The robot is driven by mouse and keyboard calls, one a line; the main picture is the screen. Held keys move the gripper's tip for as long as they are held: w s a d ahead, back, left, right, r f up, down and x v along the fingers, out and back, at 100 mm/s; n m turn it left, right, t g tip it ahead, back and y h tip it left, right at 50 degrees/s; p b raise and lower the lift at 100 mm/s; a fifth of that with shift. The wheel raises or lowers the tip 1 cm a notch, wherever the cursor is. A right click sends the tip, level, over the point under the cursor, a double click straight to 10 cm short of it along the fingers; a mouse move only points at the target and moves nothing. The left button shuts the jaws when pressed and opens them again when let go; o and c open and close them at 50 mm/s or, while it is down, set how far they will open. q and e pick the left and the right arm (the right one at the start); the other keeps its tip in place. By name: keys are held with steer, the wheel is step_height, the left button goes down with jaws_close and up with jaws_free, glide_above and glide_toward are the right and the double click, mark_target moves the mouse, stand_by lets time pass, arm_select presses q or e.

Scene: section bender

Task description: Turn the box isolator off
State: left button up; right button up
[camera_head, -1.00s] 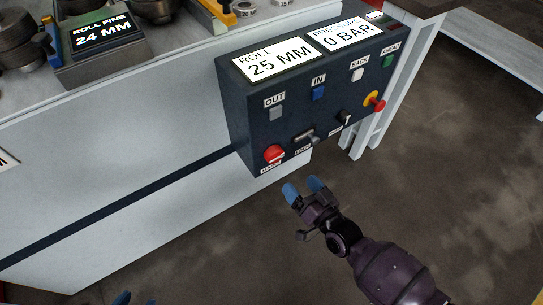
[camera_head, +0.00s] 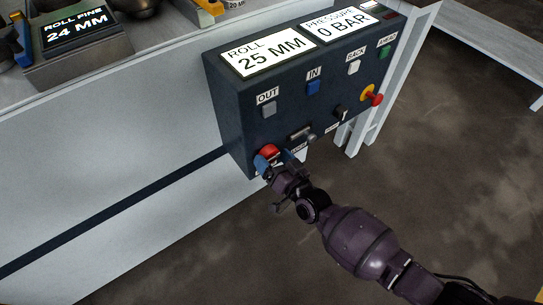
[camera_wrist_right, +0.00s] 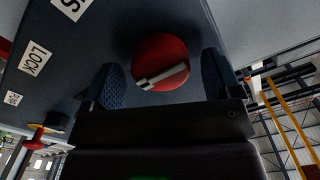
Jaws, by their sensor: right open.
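The box isolator is a round red knob (camera_head: 267,152) with a grey bar handle, low on the left of the dark control box (camera_head: 235,115). In the right wrist view the knob (camera_wrist_right: 160,60) sits between the two blue fingertips, its grey bar slanting. My right gripper (camera_head: 274,163) is open, with one finger on each side of the knob. Gaps show between the fingers and the knob in the right wrist view (camera_wrist_right: 163,82). In the head view the fingers partly cover the knob and hide its label. My left gripper is not in view.
The box also carries a grey lever (camera_head: 302,134), a black selector (camera_head: 340,113), a red emergency button (camera_head: 373,97) on yellow and several push buttons. Its displays read ROLL 25 MM (camera_head: 268,52) and PRESSURE 0 BAR (camera_head: 338,24). Open floor (camera_head: 440,190) lies at the right.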

steer(key=shift+w+a, duration=0.3)
steer(key=shift+w, duration=0.1)
steer(key=c, duration=0.9)
steer(key=shift+c, duration=0.2)
